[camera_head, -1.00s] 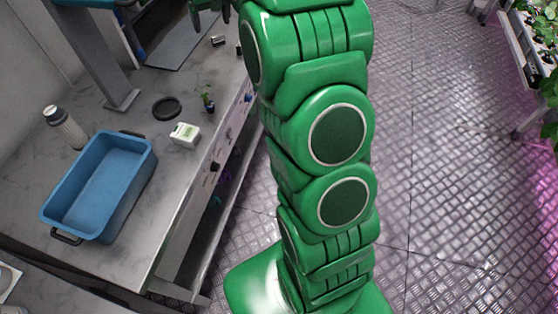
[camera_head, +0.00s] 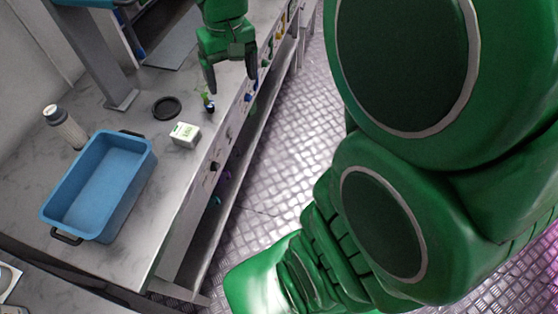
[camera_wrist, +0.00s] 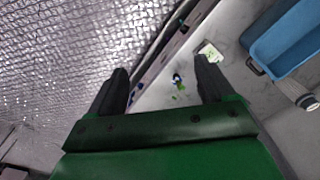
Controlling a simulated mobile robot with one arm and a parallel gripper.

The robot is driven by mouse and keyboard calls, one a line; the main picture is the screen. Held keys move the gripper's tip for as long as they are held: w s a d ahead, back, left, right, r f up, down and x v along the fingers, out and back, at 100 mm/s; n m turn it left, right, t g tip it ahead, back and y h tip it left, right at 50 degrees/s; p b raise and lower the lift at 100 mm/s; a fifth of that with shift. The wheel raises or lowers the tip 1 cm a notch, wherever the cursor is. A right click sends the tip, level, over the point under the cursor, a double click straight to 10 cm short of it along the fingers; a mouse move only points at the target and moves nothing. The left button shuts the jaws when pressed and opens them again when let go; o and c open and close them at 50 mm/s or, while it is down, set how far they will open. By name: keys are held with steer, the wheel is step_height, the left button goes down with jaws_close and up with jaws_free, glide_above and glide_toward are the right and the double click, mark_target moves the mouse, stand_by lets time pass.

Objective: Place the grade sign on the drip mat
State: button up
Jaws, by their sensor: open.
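A small white block with green lettering (camera_head: 185,134), which looks like the grade sign, sits on the grey counter; the wrist view shows it too (camera_wrist: 209,51). A round black rimmed disc (camera_head: 167,107) lies flat behind it, and a flat grey rectangular mat (camera_head: 172,48) lies farther back; I cannot tell for sure which is the drip mat. My gripper (camera_head: 231,83) is open and empty, pointing down near the counter's front edge, behind and right of the white block. In the wrist view its fingers (camera_wrist: 162,68) are spread apart.
A blue bin (camera_head: 98,187) and a flask (camera_head: 65,127) stand at the left. A grey post (camera_head: 95,50) rises behind the disc.

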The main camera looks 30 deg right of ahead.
steer(key=s+a+f+g, duration=0.1)
steer(key=s+f+g, duration=0.1)
steer(key=s, duration=1.9)
steer(key=shift+s+f, duration=0.35)
steer(key=shift+f, duration=0.2)
